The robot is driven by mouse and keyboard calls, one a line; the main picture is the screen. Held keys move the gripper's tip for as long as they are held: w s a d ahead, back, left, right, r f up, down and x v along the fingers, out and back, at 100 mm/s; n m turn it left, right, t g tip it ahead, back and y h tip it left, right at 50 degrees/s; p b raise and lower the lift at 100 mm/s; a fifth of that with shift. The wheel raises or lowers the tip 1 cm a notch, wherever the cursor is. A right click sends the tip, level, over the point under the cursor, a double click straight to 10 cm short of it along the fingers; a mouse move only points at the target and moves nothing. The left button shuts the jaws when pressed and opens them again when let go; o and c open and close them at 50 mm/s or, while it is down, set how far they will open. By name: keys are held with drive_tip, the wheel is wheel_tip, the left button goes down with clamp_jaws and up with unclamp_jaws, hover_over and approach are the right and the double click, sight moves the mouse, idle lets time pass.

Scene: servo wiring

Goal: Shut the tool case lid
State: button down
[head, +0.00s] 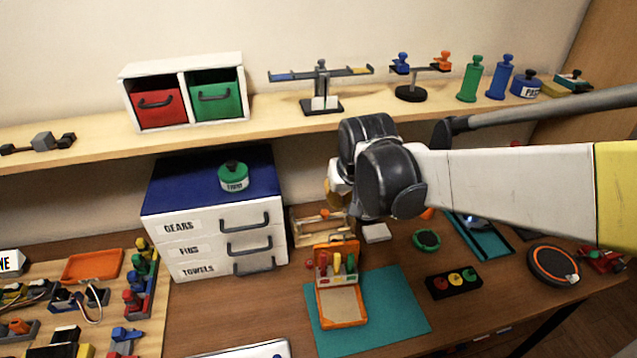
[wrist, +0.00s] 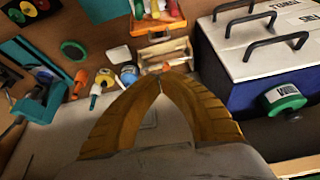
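The orange tool case (head: 342,308) lies on a teal mat with its tan inside showing. Part of the case also shows at the top of the wrist view (wrist: 158,27). My gripper (wrist: 159,82) has its brown fingertips together with nothing seen between them. In the head view my gripper (head: 332,192) is above and behind the case, apart from it, and mostly hidden by my wrist.
A drawer unit (head: 215,222) with a green-lidded jar (head: 233,177) stands left of the case. A wooden rack (head: 318,228) is behind the case. A shelf (head: 270,115) runs above. The teal mat (head: 395,310) is clear right of the case.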

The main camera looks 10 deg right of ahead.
drive_tip(key=w, duration=0.2)
drive_tip(key=b, duration=0.2)
hover_over(336, 240)
wheel_tip(336, 240, down, 10)
drive_tip(key=shift+w+r, duration=0.1)
drive_tip(key=shift+w, duration=0.05)
idle(0.6)
drive_tip(key=shift+s, duration=0.65)
